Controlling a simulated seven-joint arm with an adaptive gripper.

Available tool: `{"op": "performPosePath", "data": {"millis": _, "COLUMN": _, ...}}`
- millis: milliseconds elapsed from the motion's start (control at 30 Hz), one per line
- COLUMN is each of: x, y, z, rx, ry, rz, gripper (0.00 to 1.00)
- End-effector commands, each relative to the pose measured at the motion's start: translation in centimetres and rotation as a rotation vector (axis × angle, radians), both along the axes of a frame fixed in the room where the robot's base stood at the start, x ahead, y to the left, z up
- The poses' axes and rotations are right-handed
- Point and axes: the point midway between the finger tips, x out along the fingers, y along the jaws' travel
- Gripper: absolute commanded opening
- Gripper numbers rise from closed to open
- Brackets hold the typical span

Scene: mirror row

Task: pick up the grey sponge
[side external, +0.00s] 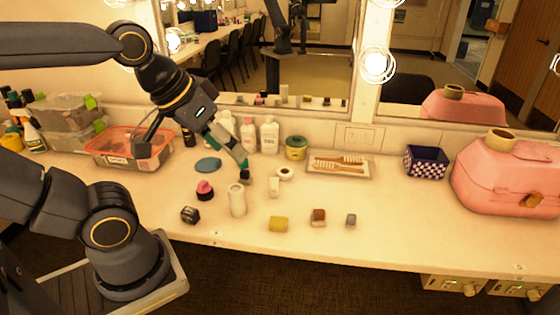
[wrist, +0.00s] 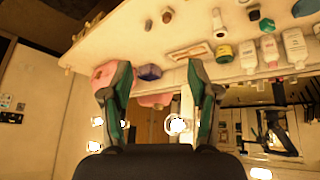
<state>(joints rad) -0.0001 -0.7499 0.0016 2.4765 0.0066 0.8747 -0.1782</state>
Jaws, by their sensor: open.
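A small grey block (side external: 351,219), which looks like the grey sponge, lies on the counter near its front edge, right of a brown block (side external: 319,215). In the wrist view I cannot tell it surely among the small items near the counter's edge. My gripper (side external: 243,172) is above the counter, behind and well to the left of the grey block. In the wrist view my gripper (wrist: 157,75) shows two fingers spread apart with nothing between them.
A yellow block (side external: 278,223), a white cylinder (side external: 237,200) and a tape roll (side external: 285,174) stand nearby. A tray with brushes (side external: 340,175), a checkered box (side external: 426,162) and a pink case (side external: 507,180) are behind or right.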

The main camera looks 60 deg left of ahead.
Motion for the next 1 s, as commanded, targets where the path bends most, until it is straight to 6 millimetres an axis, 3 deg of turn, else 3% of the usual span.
{"op": "performPosePath", "data": {"millis": 100, "x": 3.8, "y": 0.9, "z": 3.5, "rx": -0.117, "ry": -0.076, "rz": 0.186, "gripper": 0.6}}
{"op": "performPosePath", "data": {"millis": 200, "x": 7.5, "y": 1.2, "z": 4.9, "rx": -0.203, "ry": -0.083, "rz": 0.308, "gripper": 0.6}}
{"op": "performPosePath", "data": {"millis": 333, "x": 12.8, "y": 1.5, "z": 5.2, "rx": -0.281, "ry": -0.068, "rz": 0.442, "gripper": 0.6}}
{"op": "performPosePath", "data": {"millis": 467, "x": 19.1, "y": 1.1, "z": 3.4, "rx": -0.325, "ry": -0.035, "rz": 0.572, "gripper": 0.6}}
{"op": "performPosePath", "data": {"millis": 600, "x": 26.0, "y": -0.5, "z": -1.3, "rx": -0.308, "ry": 0.004, "rz": 0.679, "gripper": 0.6}}
{"op": "performPosePath", "data": {"millis": 733, "x": 30.5, "y": -2.8, "z": -7.6, "rx": -0.232, "ry": 0.04, "rz": 0.716, "gripper": 0.6}}
{"op": "performPosePath", "data": {"millis": 867, "x": 32.5, "y": -5.2, "z": -14.1, "rx": -0.12, "ry": 0.082, "rz": 0.682, "gripper": 0.6}}
{"op": "performPosePath", "data": {"millis": 1000, "x": 32.2, "y": -6.8, "z": -19.4, "rx": -0.023, "ry": 0.135, "rz": 0.64, "gripper": 0.6}}
